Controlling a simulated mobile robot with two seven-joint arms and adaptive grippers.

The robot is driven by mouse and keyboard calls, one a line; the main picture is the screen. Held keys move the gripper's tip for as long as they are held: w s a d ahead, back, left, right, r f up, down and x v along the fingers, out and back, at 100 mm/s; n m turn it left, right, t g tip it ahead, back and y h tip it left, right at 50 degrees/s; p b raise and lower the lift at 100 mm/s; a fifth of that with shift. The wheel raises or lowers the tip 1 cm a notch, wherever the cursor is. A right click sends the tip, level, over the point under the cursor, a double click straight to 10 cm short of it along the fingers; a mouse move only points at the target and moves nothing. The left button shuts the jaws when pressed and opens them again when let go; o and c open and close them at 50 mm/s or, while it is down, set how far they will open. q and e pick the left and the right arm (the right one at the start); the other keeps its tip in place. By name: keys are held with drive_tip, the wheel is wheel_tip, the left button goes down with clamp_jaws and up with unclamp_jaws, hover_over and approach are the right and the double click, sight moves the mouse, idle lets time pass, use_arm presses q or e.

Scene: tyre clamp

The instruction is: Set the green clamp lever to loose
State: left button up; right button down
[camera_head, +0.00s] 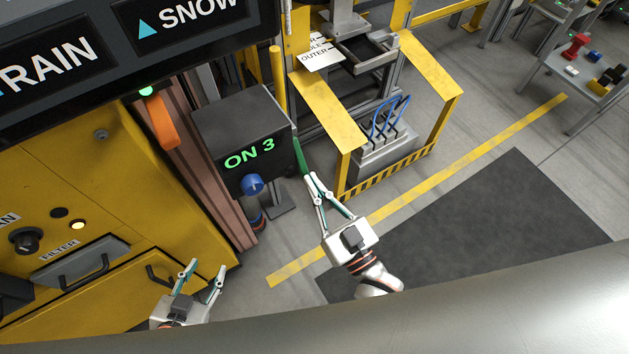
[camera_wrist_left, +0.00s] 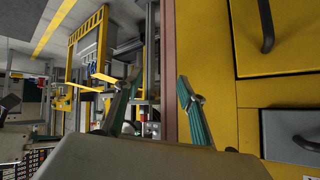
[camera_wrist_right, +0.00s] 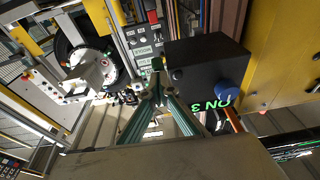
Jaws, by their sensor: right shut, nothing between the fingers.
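A narrow green lever (camera_head: 300,155) shows in the head view along the right side of a dark box with a blue knob. Its lower end meets or overlaps the tip of my right gripper (camera_head: 308,178); I cannot tell whether they touch. The right fingers are together and empty. In the right wrist view the closed fingertips (camera_wrist_right: 157,82) point at the machine beside the dark box, and I cannot make out the lever there. My left gripper (camera_head: 205,270) is open and empty in front of the yellow cabinet; its spread fingers (camera_wrist_left: 160,90) also show in the left wrist view.
The dark box (camera_head: 225,120) reads "ON 3" and carries a blue knob (camera_head: 252,184). An orange handle (camera_head: 160,122) is to its left. Yellow guard rails (camera_head: 432,72) stand right of the lever. The yellow cabinet (camera_head: 80,170) fills the left. The floor mat (camera_head: 500,225) is clear.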

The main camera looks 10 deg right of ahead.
use_arm(q)
drive_tip(key=shift+w+d+r, duration=0.25)
drive_tip(key=shift+w+r, duration=0.05)
drive_tip(key=shift+s+f, duration=0.1)
drive_tip(key=shift+s, duration=0.25)
